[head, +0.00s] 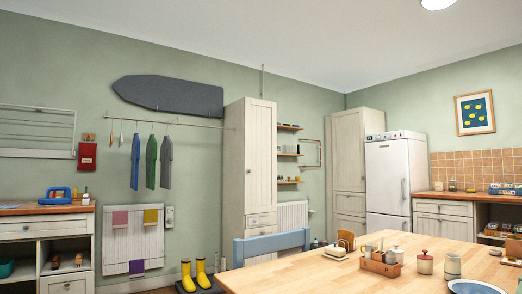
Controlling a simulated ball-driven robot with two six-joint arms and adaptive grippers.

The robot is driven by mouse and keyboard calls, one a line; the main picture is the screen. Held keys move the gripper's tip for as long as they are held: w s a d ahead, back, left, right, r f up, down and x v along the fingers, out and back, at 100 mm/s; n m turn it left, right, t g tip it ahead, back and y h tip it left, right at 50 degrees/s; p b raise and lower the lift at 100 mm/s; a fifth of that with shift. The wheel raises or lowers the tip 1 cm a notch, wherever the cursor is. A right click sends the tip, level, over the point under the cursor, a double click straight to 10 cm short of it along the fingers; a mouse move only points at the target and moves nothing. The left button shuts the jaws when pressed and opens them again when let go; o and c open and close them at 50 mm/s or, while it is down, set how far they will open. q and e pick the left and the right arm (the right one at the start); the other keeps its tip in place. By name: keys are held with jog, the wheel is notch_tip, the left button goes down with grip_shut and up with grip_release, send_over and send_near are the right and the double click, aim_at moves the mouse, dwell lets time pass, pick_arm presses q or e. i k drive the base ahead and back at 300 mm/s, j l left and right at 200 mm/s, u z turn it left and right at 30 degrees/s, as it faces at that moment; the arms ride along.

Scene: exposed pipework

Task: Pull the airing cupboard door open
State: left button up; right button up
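A tall, narrow, cream wooden cupboard (261,160) stands against the green wall in the middle of the head view, with a thin pipe (262,82) rising above it to the ceiling. Its long upper door looks shut, with drawers below it. A second tall cream cupboard (349,150) stands in the back corner, left of the fridge, and its doors also look shut. I cannot tell for sure which of the two is the airing cupboard. Neither of my grippers shows in this view.
A wooden table (300,274) with jars and a blue chair (271,245) fill the front right, partly before the middle cupboard. Yellow boots (187,275) stand on the floor left of it. Clothes hang from a wall rail (165,122). A white fridge (396,175) stands right.

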aim_at(260, 127)
jog(key=i+j+u, duration=0.4)
jog(key=i+u, duration=0.25)
jog(key=i+j+u, duration=0.3)
jog(key=i, duration=0.65)
jog(key=i+u, duration=0.35)
jog(key=i, duration=0.6)
jog(key=i+z, duration=0.3)
jog(key=i, duration=0.3)
jog(key=i+z, duration=0.3)
jog(key=i, duration=0.3)
jog(key=i+j+z, duration=0.25)
jog(key=i, duration=0.3)
jog(key=i+l+z, duration=0.2)
jog(key=i, duration=0.35)
jog(key=i+l+z, duration=0.25)
jog(key=i, duration=0.3)
